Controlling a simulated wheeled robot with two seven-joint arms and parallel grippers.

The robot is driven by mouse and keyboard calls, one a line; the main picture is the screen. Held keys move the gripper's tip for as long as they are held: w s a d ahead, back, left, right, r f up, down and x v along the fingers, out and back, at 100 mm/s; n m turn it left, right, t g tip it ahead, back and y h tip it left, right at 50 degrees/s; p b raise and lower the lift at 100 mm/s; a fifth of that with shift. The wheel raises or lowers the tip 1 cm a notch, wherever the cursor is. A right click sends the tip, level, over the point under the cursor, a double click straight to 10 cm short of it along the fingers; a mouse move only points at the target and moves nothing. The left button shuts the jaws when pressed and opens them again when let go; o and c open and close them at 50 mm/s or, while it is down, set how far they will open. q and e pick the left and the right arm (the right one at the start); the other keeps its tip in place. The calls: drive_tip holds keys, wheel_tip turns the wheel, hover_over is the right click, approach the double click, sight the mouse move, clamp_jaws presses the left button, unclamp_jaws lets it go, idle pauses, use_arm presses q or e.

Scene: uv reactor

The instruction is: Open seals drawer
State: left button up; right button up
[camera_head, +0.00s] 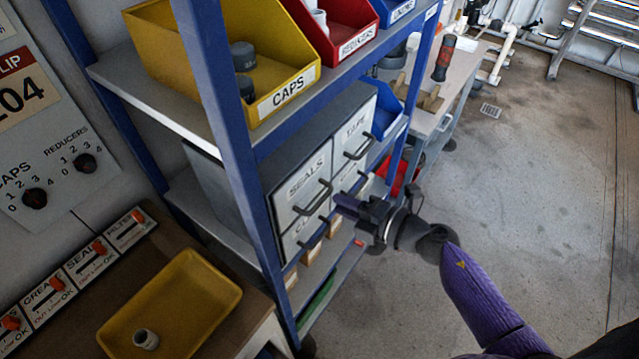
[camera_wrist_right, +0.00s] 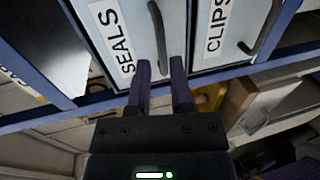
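The seals drawer (camera_head: 301,186) is the grey upper-left front of a small cabinet on the rack's middle shelf. Its front looks flush with the cabinet, so it appears shut. Its dark bar handle (camera_head: 313,198) also shows in the right wrist view (camera_wrist_right: 158,35). My right gripper (camera_head: 347,203) is just right of this handle in the head view. In the right wrist view its two purple fingers (camera_wrist_right: 163,75) are apart, and the handle's near end shows in the gap between their tips. Contact cannot be told. My left gripper is not in view.
The tape drawer (camera_head: 356,133) is beside the seals drawer, and the clips drawer (camera_head: 297,236) is below it. A blue rack post (camera_head: 243,170) stands left of the drawers. A yellow caps bin (camera_head: 285,94) sits on the shelf above. Open floor (camera_head: 530,160) lies to the right.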

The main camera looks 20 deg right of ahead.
sight(326, 198)
drive_tip(key=x, duration=0.5)
drive_tip(key=shift+w, duration=0.15)
drive_tip(key=shift+d, duration=0.1)
clamp_jaws()
drive_tip(key=shift+f, duration=0.1)
idle(1.0)
